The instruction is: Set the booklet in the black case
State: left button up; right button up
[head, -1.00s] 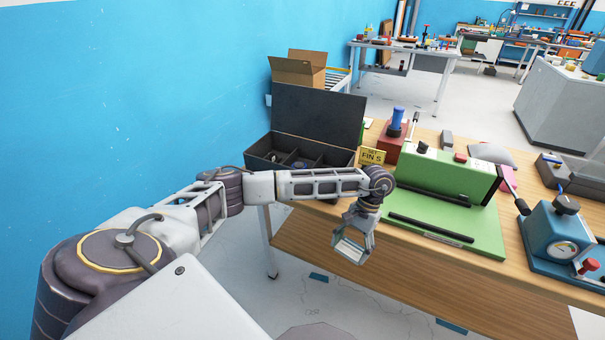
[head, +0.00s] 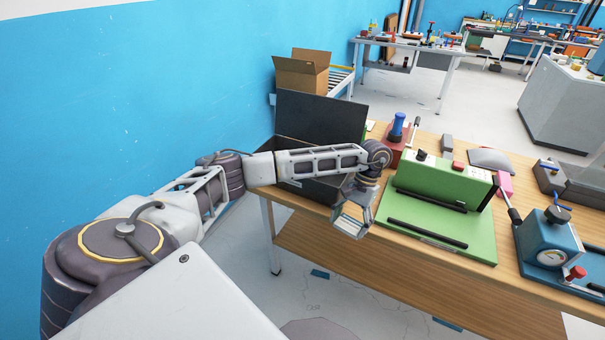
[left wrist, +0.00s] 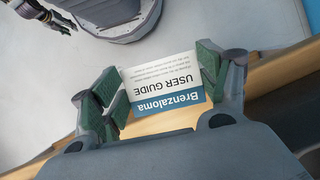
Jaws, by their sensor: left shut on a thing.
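The booklet (left wrist: 165,88) is a small white card with a blue band and the words "Brenzaloma USER GUIDE", upside down in the left wrist view. My left gripper (head: 352,221) is shut on it, with green-padded fingers (left wrist: 160,88) at its two sides. In the head view the gripper hangs at the bench's front edge, right of and in front of the black case. The black case (head: 318,118) stands open on the bench's left end, lid raised at the back. My forearm hides most of its inside. What seems my right gripper (left wrist: 45,12) shows partly in the left wrist view.
A green machine (head: 445,185) stands on the bench just right of my left gripper. A red block with a blue knob (head: 397,128) is behind it, and a blue gauge unit (head: 552,240) stands farther right. A blue wall (head: 150,90) is on the left.

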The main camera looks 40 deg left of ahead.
aim_at(345, 218)
pick_arm(q)
jog(key=shift+n, duration=0.7)
jog(key=a+r, duration=0.1)
jog(key=w+r+p, duration=0.1)
jog(key=r, duration=0.1)
jog(key=a+r+p, duration=0.1)
jog(key=r, duration=0.1)
jog(key=shift+w+a, duration=0.3)
jog(key=shift+a, duration=0.05)
jog(key=shift+w+a+r+n+h, duration=0.2)
jog(key=shift+a+r+n+h, duration=0.45)
jog(key=shift+n, duration=0.55)
jog(key=a+r+m+t+y, duration=0.2)
jog(key=m+y, duration=0.1)
jog(key=m, duration=0.7)
jog(key=a+r+m+t+y, duration=0.1)
jog(key=a+r+m+y, duration=0.1)
jog(key=m, duration=0.8)
jog(key=shift+w+a+t+y+p, duration=0.35)
jog(key=shift+a+t+y+p, duration=0.05)
jog(key=shift+a+y+p, duration=0.1)
pick_arm(e)
jog(key=s, duration=0.9)
jog(key=shift+r+g, duration=0.15)
jog(key=shift+g, duration=0.15)
